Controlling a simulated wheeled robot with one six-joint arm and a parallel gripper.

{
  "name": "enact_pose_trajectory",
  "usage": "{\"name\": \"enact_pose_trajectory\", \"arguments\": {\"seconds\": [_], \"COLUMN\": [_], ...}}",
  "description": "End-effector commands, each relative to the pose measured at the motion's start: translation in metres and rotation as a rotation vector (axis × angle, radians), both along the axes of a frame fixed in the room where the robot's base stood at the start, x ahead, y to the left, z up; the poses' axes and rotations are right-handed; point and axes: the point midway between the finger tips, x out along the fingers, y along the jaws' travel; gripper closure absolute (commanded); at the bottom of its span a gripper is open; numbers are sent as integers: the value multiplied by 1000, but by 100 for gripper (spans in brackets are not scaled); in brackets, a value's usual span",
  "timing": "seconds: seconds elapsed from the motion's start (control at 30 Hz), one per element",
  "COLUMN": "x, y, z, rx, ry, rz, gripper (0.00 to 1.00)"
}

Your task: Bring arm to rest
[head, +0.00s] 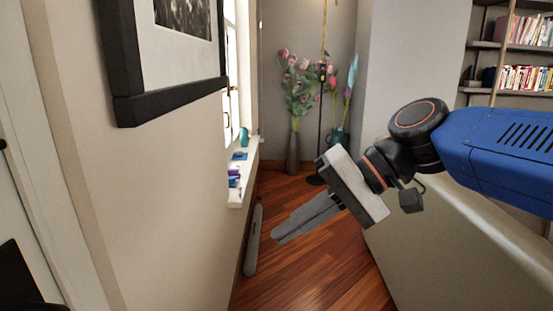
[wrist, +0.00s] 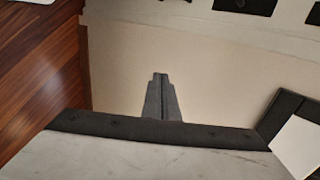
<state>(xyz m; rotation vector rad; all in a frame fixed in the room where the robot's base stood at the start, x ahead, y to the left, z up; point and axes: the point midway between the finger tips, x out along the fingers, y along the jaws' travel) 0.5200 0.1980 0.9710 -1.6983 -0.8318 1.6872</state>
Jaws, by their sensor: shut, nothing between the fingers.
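My gripper (head: 277,238) is in the middle of the head view, at the end of my blue and black arm, which reaches in from the right. Its grey fingers are together and point down and to the left, over the wooden floor. Nothing is held between them. In the wrist view the closed fingertips (wrist: 160,76) show at the centre, in front of a plain beige wall surface. The fingers touch nothing that I can see.
A windowsill (head: 236,196) with small items is left of my gripper. A black-framed picture (head: 165,98) hangs on the left wall. Flower vases (head: 292,153) stand at the back. A pale low wall or furniture side (head: 440,250) is below my arm. Bookshelves (head: 515,46) are at upper right.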

Motion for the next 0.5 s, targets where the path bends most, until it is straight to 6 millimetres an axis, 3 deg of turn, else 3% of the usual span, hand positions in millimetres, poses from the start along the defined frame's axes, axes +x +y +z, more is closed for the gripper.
{"name": "enact_pose_trajectory", "arguments": {"seconds": [0.1, 0.3, 0.5], "x": [1, -6, -21], "y": [-52, -146, -228], "z": [-54, -133, -188], "rx": [-168, -467, -737], "ry": [-81, -216, -326], "rz": [-78, -170, -205], "gripper": [100, 100, 100]}}
